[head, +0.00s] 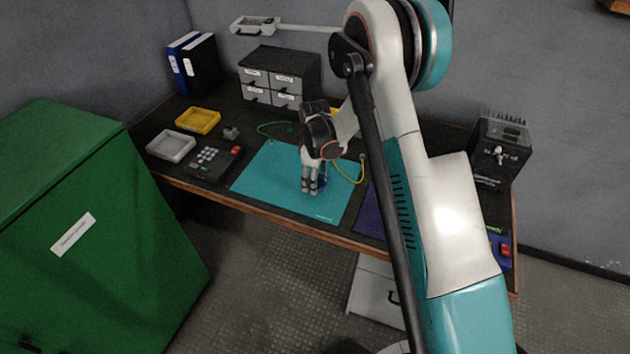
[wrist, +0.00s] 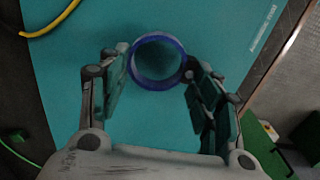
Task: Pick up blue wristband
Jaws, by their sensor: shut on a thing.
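The blue wristband (wrist: 157,84) is a round blue ring in the wrist view, between the fingertips of my gripper (wrist: 158,75). It stands over the teal mat (wrist: 100,30); I cannot tell whether it still touches the mat. In the head view my gripper (head: 312,188) points down at the mat (head: 265,180), and a bit of the blue wristband (head: 322,184) shows beside the fingers. The fingers are shut on the wristband, with one on each side. Part of the wristband is hidden by the fingers in the head view.
A yellow cable (head: 350,180) and a green cable (head: 275,128) lie near the mat. A keypad device (head: 212,160), a grey tray (head: 171,147) and a yellow tray (head: 198,121) stand left. A drawer unit (head: 280,76) is behind. A green cabinet (head: 90,220) stands in front at left.

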